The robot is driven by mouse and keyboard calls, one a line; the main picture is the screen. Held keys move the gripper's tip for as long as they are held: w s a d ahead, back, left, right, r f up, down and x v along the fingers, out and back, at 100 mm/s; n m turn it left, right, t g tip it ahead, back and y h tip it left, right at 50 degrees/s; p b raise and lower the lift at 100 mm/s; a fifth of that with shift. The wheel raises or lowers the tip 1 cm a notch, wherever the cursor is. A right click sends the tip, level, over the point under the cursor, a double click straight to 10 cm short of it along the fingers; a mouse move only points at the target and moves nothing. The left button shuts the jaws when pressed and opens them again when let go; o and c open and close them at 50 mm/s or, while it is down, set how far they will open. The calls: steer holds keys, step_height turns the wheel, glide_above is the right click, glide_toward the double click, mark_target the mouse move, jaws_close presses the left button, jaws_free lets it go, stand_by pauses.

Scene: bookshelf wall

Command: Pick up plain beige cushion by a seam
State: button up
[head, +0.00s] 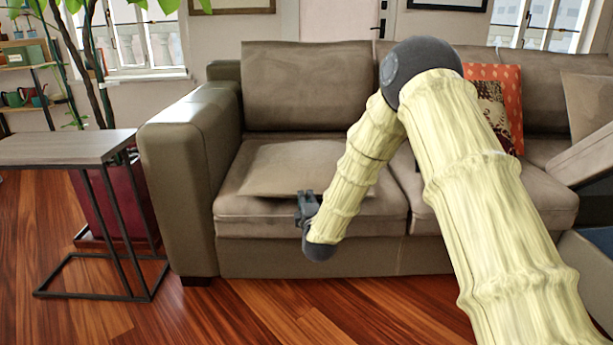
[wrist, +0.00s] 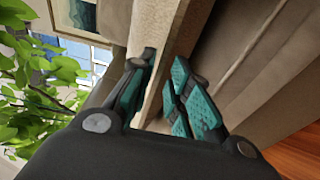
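The plain beige cushion (head: 285,168) lies flat on the left seat of the brown sofa (head: 190,150), its front edge near the seat front. My gripper (head: 306,197) is at that front edge, toward the cushion's right side. In the wrist view, a light tan cushion edge (wrist: 172,62) runs between the two teal-padded fingers of my gripper (wrist: 166,78). The fingers stand apart with both inner pads showing. Whether either pad touches the fabric is unclear. My forearm hides the cushion's right end in the head view.
A small side table (head: 70,147) with a thin metal frame stands left of the sofa, with a dark red planter (head: 120,200) behind it. An orange patterned cushion (head: 508,95) leans on the right backrest. The wooden floor (head: 215,315) in front is clear.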

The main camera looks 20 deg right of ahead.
steer(key=shift+w+d+b, duration=0.15)
steer(key=shift+w+b, duration=0.45)
steer(key=shift+w, duration=0.85)
steer(key=shift+c, duration=0.4)
jaws_close()
steer(key=shift+r, duration=0.1)
